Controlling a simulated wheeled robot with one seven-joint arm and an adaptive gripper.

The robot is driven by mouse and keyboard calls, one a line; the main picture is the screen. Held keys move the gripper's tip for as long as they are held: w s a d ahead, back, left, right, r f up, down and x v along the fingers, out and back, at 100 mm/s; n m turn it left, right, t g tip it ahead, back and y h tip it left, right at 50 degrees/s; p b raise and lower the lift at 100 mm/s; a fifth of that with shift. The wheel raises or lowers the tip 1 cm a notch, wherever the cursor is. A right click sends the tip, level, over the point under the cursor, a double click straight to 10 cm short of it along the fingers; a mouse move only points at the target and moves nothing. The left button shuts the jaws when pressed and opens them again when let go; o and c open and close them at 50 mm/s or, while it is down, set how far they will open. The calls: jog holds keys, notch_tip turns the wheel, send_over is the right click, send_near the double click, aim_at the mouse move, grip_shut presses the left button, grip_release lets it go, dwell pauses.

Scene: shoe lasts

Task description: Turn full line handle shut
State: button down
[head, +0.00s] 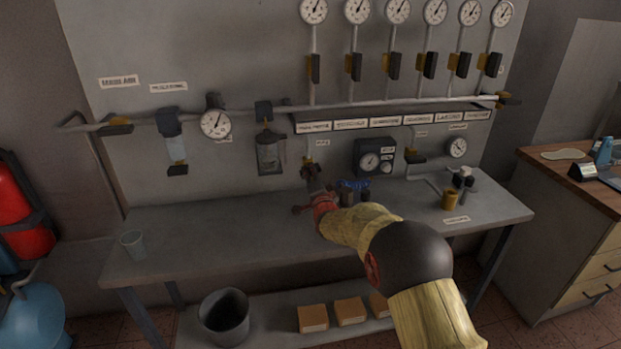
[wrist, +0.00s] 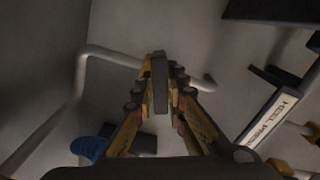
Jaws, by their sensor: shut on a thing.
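My gripper (head: 312,178) is at the wall panel just above the bench top, below a small label too small to read surely. In the wrist view my gripper (wrist: 160,105) is shut on a dark grey, bar-like handle (wrist: 160,75), which stands between its two yellow-linked fingers. A yellow valve part shows just behind the handle, beside a pale pipe (wrist: 110,57). In the head view the gripper and forearm partly hide this valve, so the handle's angle to its pipe is hard to tell.
Several yellow valves with dark handles line the panel above.

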jog(key=shift+m+b, duration=0.75)
jog(key=shift+m, duration=1.45)
jog(key=c, duration=1.8)
grip_release()
jog(key=v, duration=1.2)
jog(key=shift+d+r, duration=0.1)
jog(key=shift+r, duration=0.05)
